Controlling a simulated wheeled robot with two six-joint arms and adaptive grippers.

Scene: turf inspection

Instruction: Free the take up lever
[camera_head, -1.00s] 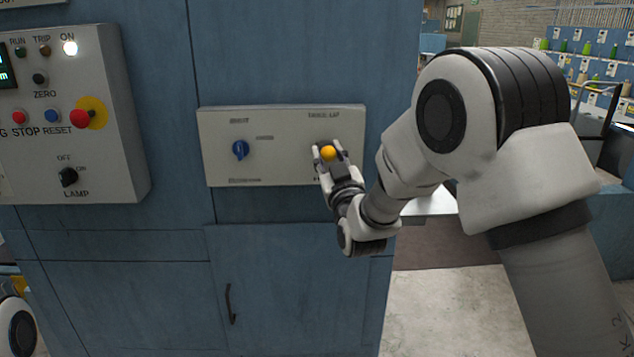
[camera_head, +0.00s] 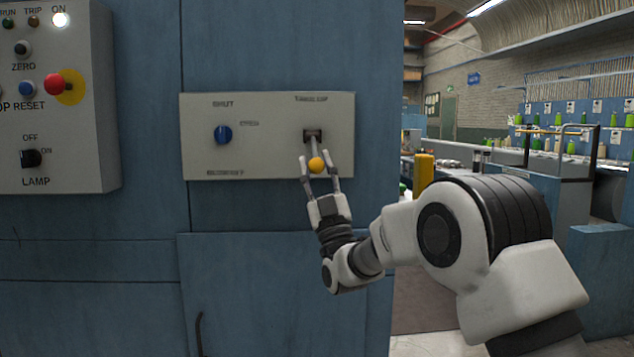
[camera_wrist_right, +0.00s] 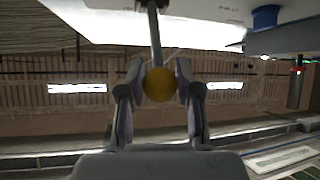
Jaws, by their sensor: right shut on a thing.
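The lever is a thin rod (camera_wrist_right: 154,35) with a yellow ball knob (camera_head: 316,164). It comes out of a dark slot (camera_head: 313,135) at the right of a pale panel (camera_head: 262,162) on the blue cabinet. The knob hangs a little below the slot. My right gripper (camera_head: 317,169) reaches up from below and is shut on the knob. In the right wrist view the fingers press on both sides of the knob (camera_wrist_right: 159,84). My left gripper is out of view.
A blue rotary knob (camera_head: 223,134) sits left on the same panel. A control box (camera_head: 58,120) with a red button (camera_head: 54,84) and a lamp switch juts out at the left. A yellow post (camera_head: 423,172) and workbenches stand beyond the cabinet at right.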

